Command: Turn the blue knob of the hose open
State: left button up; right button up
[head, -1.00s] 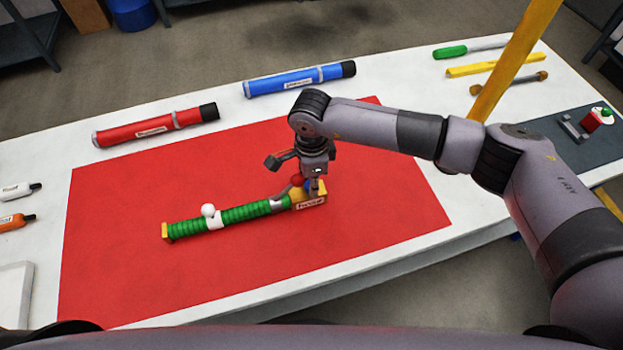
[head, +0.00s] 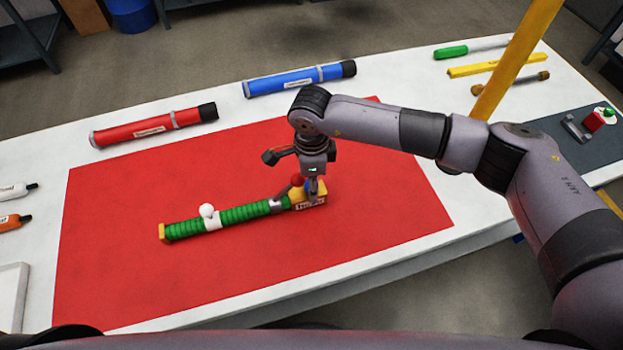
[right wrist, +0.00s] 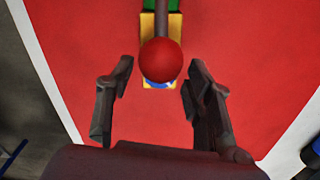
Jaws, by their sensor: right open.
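The green ribbed hose (head: 245,214) lies on the red mat, with a white ball (head: 207,210) on it. A yellow block (head: 320,196) with a white label is at its right end. A red ball (head: 297,181) shows beside my right gripper (head: 314,193), which is over the yellow block. In the right wrist view the red ball (right wrist: 160,60) covers most of the yellow block, and a sliver of the blue knob (right wrist: 160,85) shows below it. My right gripper (right wrist: 158,97) is open, its fingers either side of the ball's lower part, apart from it. My left gripper is out of view.
The red mat (head: 120,250) is otherwise clear. A red tube (head: 150,128) and a blue tube (head: 300,79) lie behind it on the white table. Tools and a yellow post (head: 515,60) are at the right; orange and white markers lie at the left.

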jog(key=shift+r, duration=0.1)
notch_tip(320, 180, up, 12)
dwell(0.5)
dwell(0.5)
